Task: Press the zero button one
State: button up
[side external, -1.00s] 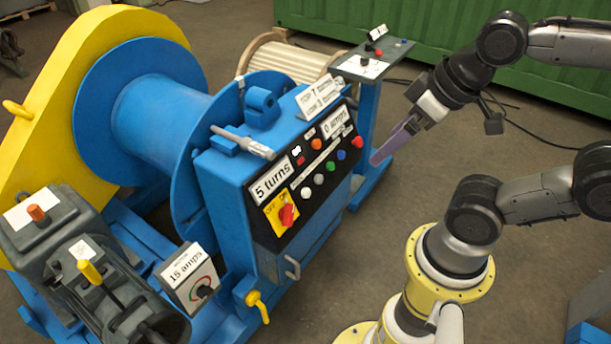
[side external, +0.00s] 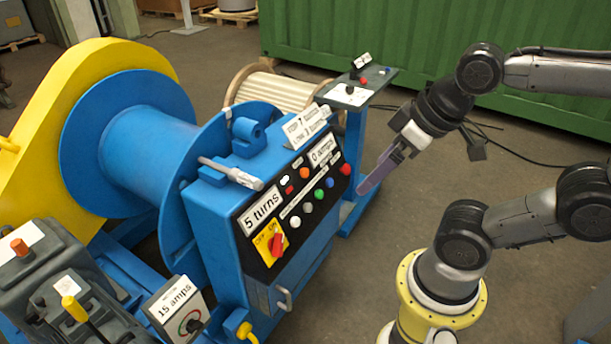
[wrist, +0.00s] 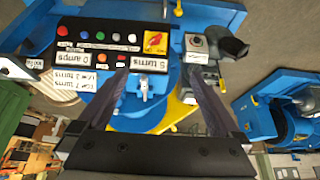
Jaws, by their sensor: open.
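The blue control box carries a black panel (side external: 298,205), upside down in the wrist view (wrist: 90,46). Along its right edge are a red button (side external: 345,169), a blue one (side external: 329,183), a green one (side external: 319,195), a grey one (side external: 307,208) and a white one (side external: 295,222). An orange button (side external: 304,173) and a small red one (side external: 290,188) sit further left. I cannot read which is zero button one. My gripper (side external: 363,192) is open and empty, right of the panel and apart from it. Its fingers spread wide in the wrist view (wrist: 157,73).
A red rotary switch (side external: 277,245) sits below the "5 turns" label. A grey-handled tool (side external: 230,173) lies on the box top. A blue stand (side external: 355,95) with a small console is behind the panel. A 15 amps meter box (side external: 178,310) is at lower left.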

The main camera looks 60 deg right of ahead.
dwell(0.3)
grip_shut()
dwell(0.4)
dwell(1.2)
